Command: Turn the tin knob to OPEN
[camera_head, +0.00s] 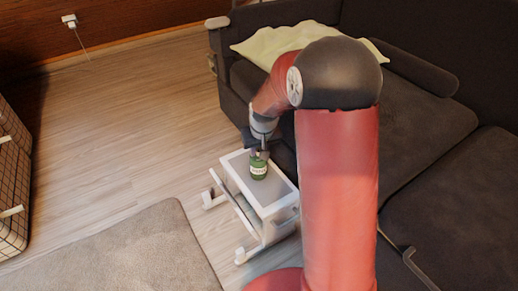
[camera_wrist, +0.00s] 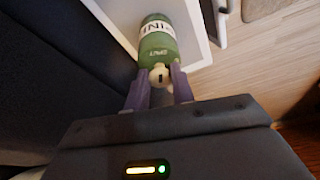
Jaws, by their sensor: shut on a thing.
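The green tin (camera_head: 258,172) with a white label stands on the small white side table (camera_head: 278,190). In the wrist view the tin (camera_wrist: 158,45) shows its label and some small print that I cannot read clearly. The pale knob (camera_wrist: 160,76) with a dark slot sits at the tin's near end. My gripper (camera_wrist: 160,84) has its two purple fingers on either side of the knob, shut on it. In the head view my gripper (camera_head: 260,153) comes down onto the tin from above, hiding the knob. I cannot tell the knob's setting.
The dark sofa (camera_head: 430,190) stands close behind and right of the table, with a pale cushion (camera_head: 290,42) on it. A beige rug (camera_head: 130,255) lies front left. The wooden floor (camera_head: 120,130) to the left is clear. A wire-sided crate (camera_head: 12,180) stands at the far left.

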